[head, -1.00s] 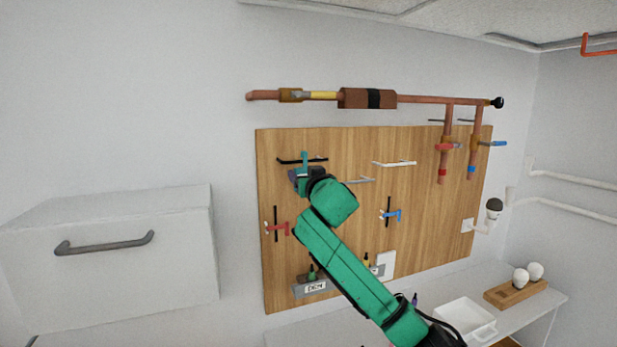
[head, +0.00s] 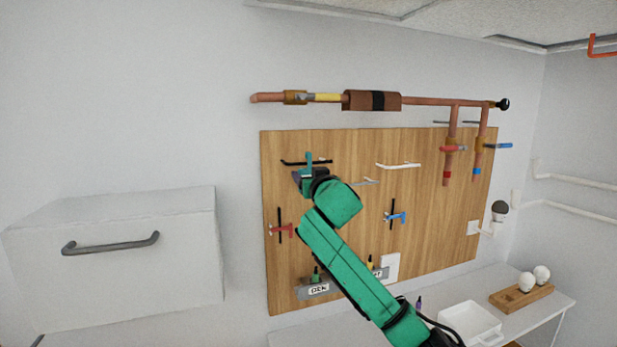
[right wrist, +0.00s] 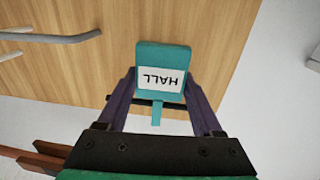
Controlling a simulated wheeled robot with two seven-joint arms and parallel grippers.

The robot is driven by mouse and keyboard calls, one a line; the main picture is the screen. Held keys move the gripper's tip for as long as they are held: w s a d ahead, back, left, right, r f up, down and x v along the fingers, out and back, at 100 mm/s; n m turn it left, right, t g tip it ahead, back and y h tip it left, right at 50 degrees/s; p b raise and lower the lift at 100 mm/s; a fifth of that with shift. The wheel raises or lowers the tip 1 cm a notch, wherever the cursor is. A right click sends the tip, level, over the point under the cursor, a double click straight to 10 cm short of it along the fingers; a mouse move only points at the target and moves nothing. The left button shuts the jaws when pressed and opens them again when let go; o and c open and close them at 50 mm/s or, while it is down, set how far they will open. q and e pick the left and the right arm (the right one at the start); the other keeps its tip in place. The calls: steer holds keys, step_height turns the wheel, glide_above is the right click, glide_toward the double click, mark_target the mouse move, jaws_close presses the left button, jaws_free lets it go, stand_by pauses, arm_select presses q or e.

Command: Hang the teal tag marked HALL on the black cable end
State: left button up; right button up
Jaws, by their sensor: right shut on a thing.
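The teal tag (right wrist: 163,55) with a white HALL label is between the fingers of my right gripper (right wrist: 160,80), upside down in the right wrist view. In the head view its narrow teal strip (head: 309,158) stands up across the black cable end (head: 290,163) on the upper left of the wooden board. My right gripper (head: 304,176) is shut on the tag just below that black bar. The bar (right wrist: 142,101) also shows crossing by the strip in the right wrist view. I cannot tell whether they touch. My left gripper is not in view.
The board (head: 350,230) also carries white pegs (head: 398,165), a red-handled piece (head: 281,229) and a blue-handled piece (head: 396,217). Copper pipes (head: 430,101) run above. A grey cabinet (head: 120,270) stands left. A shelf below holds a white tray (head: 470,322).

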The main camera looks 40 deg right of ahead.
steer(key=shift+w, duration=0.1)
steer(key=shift+f+b, duration=0.65)
steer(key=shift+f, duration=0.2)
stand_by(0.3)
steer(key=o, duration=1.4)
